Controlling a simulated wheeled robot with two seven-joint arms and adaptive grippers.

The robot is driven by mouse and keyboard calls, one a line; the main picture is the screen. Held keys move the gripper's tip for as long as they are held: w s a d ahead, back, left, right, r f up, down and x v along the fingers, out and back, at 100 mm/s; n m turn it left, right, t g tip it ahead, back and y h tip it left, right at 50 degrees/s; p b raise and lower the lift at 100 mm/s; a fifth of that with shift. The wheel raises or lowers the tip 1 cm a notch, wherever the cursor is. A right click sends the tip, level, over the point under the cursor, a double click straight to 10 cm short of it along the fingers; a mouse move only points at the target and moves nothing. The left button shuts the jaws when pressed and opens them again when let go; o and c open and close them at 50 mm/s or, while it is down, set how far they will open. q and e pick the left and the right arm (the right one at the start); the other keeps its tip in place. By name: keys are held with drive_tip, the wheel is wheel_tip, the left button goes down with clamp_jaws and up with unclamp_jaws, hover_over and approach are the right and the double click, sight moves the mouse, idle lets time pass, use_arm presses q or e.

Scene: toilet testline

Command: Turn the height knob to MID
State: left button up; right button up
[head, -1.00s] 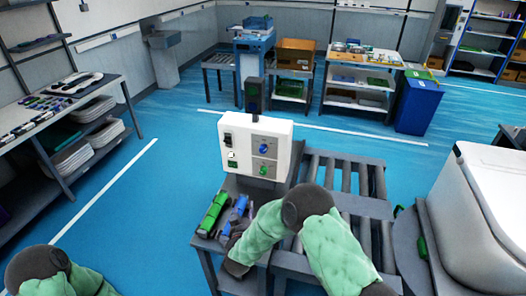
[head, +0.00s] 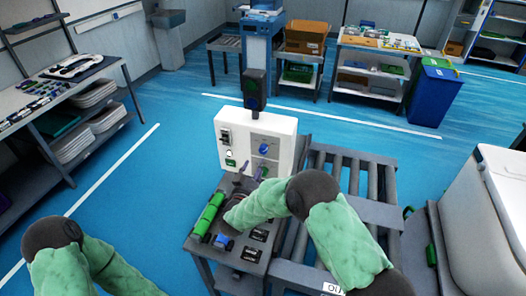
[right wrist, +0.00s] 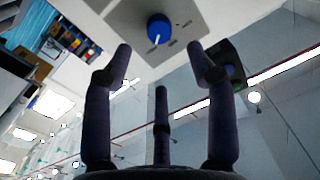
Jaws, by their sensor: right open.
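The white control box (head: 232,125) stands beyond my right forearm. Its grey panel carries a blue knob (head: 265,148); a lower green knob is mostly hidden behind my right gripper (head: 253,167). I cannot read the labels, so I cannot tell which knob sets height. In the right wrist view, the blue knob (right wrist: 158,27) has a white pointer line aimed down and slightly left in the picture. My right gripper (right wrist: 162,62) is open and empty, its fingers apart below the knob in that picture, not touching it. My left gripper is out of view; only its arm shows.
Below the box is a dark shelf with a green cylinder (head: 209,214) and a blue item (head: 222,241). A roller conveyor (head: 345,172) lies right of the box. A white toilet body (head: 505,200) stands at far right. Open floor lies to the left.

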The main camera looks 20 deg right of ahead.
sight(263, 152)
drive_tip(key=x, duration=0.9)
drive_tip(key=shift+f, duration=0.1)
drive_tip(key=c, duration=1.1)
